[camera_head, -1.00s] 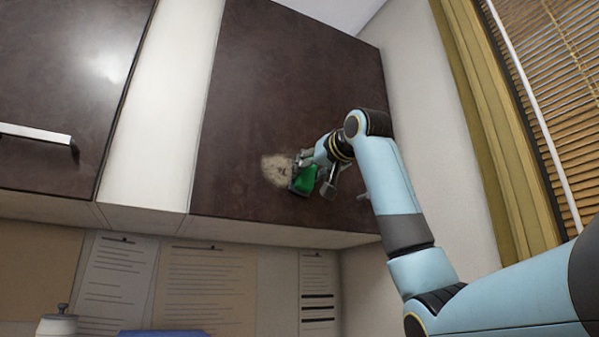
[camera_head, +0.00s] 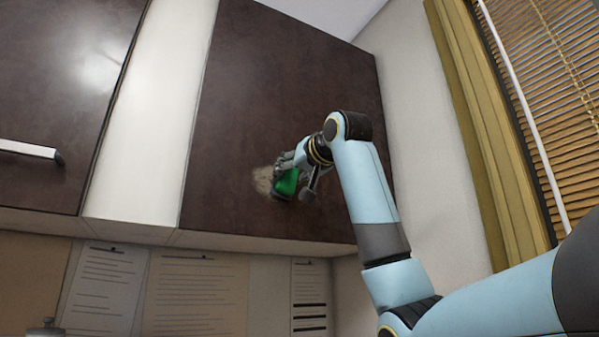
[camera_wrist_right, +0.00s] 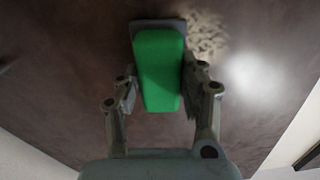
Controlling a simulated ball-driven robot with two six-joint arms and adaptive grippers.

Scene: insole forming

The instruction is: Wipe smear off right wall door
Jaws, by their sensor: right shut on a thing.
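The right wall door (camera_head: 300,100) is a dark brown cabinet door high on the wall. A beige smear (camera_head: 263,180) shows on its lower part, partly hidden by what I hold. My right gripper (camera_head: 288,178) is shut on a green block (camera_head: 286,184) with a grey pad at its front end. In the right wrist view the green block (camera_wrist_right: 159,70) lies between both fingers, its grey pad (camera_wrist_right: 137,38) at the door. The smear (camera_wrist_right: 206,38) shows there just beside the block, to its right. My left gripper is not in view.
Another dark door (camera_head: 60,90) with a metal handle (camera_head: 30,150) is at the left, past a white panel (camera_head: 155,110). Papers (camera_head: 195,295) hang below the cabinets. A window with blinds (camera_head: 550,90) is at the right.

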